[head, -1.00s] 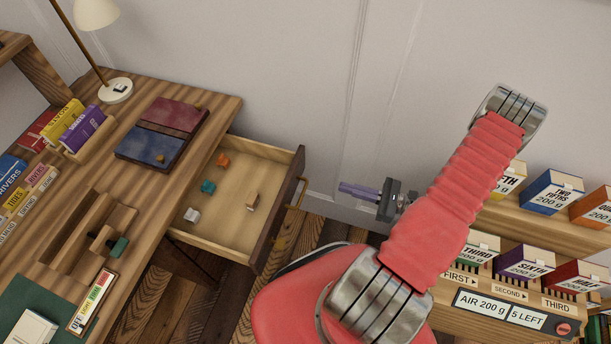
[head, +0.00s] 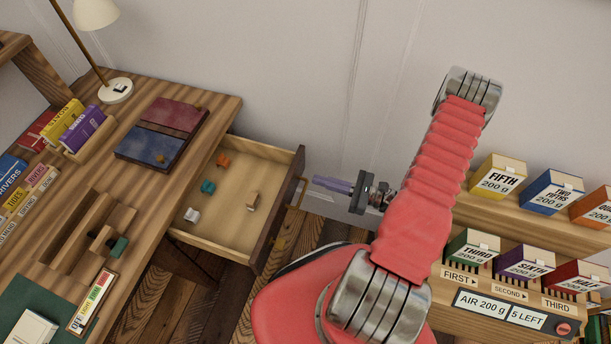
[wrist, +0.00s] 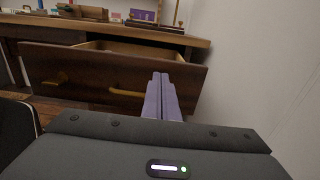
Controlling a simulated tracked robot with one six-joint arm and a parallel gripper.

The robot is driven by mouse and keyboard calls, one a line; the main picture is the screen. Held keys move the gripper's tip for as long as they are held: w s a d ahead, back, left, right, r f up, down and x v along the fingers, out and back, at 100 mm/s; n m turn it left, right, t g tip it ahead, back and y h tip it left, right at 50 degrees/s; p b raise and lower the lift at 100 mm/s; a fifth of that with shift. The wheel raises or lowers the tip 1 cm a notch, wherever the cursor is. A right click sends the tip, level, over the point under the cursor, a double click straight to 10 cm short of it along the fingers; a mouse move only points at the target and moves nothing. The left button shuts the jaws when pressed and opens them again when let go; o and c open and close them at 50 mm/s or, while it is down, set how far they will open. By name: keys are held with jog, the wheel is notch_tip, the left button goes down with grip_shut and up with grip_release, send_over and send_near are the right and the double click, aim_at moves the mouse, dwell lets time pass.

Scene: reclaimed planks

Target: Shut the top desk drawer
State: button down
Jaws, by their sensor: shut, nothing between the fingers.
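The top desk drawer (head: 256,165) stands pulled out from the right side of the wooden desk (head: 135,92), its inside open to view. It holds a few small orange, teal, white and brown items. In the wrist view the drawer's dark front (wrist: 60,68) faces me, with two brass handles (wrist: 127,92). My gripper (head: 318,182) has its purple fingers together and empty. In the head view it is to the right of the drawer front, pointing left at it, with a small gap seeming to remain. In the wrist view the fingers (wrist: 162,95) overlap the drawer front near the right handle.
A lamp (head: 115,90), a red and blue folder (head: 163,132) and books (head: 82,133) are on the desk. At the right, shelves hold several labelled boxes (head: 498,175). A pale wall (head: 290,70) stands behind. Wooden floor shows below the drawer.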

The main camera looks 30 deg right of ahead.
aim_at(295, 173)
jog(key=shift+x, duration=2.85)
jog(key=shift+w, duration=0.15)
